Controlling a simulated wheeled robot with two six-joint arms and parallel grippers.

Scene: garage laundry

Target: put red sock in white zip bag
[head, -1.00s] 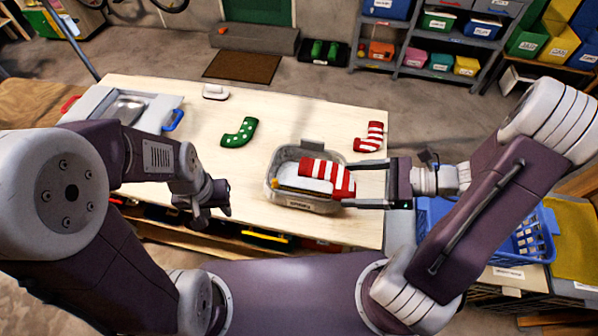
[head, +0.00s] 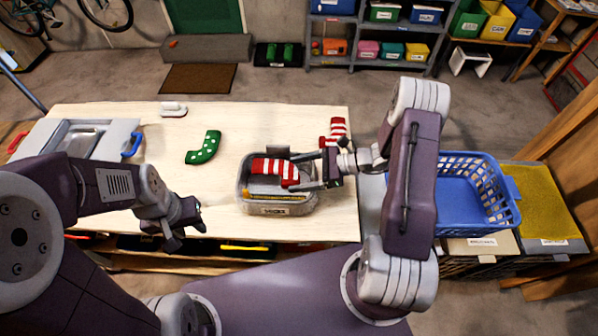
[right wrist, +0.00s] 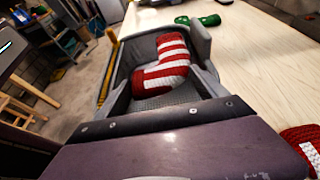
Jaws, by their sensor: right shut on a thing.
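A red-and-white striped sock (head: 275,170) is at the mouth of a pale grey open container (head: 243,203) with a front label and a yellow strip inside. I cannot tell whether this is the white zip bag. My right gripper (head: 303,178) comes in from the right and is shut on the sock. In the right wrist view the sock (right wrist: 165,66) shows between the grey fingers, over a dark grey floor. Whether it touches that floor is unclear. My left gripper (head: 188,226) hangs at the table's front edge, away from the container; its jaw gap is unclear.
Another red striped sock (head: 337,130) lies behind the container. A green dotted sock (head: 204,148) and a small white object (head: 173,108) lie left on the wooden table (head: 110,235). A grey case (head: 55,140) is far left; a blue basket (head: 455,185) is right.

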